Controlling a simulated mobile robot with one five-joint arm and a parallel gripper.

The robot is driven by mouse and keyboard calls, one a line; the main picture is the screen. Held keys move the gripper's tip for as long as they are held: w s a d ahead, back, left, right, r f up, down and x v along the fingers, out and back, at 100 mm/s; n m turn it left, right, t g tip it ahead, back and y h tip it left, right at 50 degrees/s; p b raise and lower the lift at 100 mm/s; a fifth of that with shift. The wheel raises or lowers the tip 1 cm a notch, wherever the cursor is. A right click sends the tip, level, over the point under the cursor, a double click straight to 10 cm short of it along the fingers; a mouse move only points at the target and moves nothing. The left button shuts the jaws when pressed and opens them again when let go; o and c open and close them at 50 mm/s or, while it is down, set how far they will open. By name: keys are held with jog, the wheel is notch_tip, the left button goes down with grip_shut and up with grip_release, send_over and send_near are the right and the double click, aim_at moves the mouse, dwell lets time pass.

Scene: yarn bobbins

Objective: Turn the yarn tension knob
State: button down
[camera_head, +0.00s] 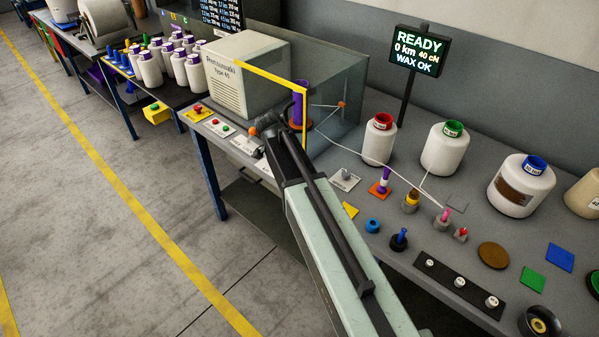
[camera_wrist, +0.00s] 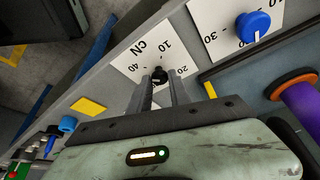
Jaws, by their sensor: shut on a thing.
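The yarn tension knob (camera_wrist: 160,73) is a small black knob on a white dial plate (camera_wrist: 131,62) marked cN, with 10 and 20 legible, in the wrist view. My gripper (camera_wrist: 160,80) has its two fingers on either side of this knob and is shut on it. The fingers hide part of the knob and dial, and I cannot read its setting clearly. In the head view my arm hides the knob. The display (camera_head: 418,52) reads READY, 0 km, 40 cN, WAX OK.
A blue knob (camera_wrist: 253,25) on another white dial plate is close by. A purple bobbin (camera_wrist: 303,105) on an orange base stands to the right. A yellow patch (camera_wrist: 88,107) lies left. A clear-walled machine (camera_head: 248,75) and white yarn cones (camera_head: 379,140) stand on the bench.

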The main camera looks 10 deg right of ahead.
dwell(0.4)
jog(key=c, duration=1.2)
grip_release()
jog(key=p+v, duration=0.7)
jog(key=shift+a+r, duration=0.2)
jog(key=shift+r, duration=0.15)
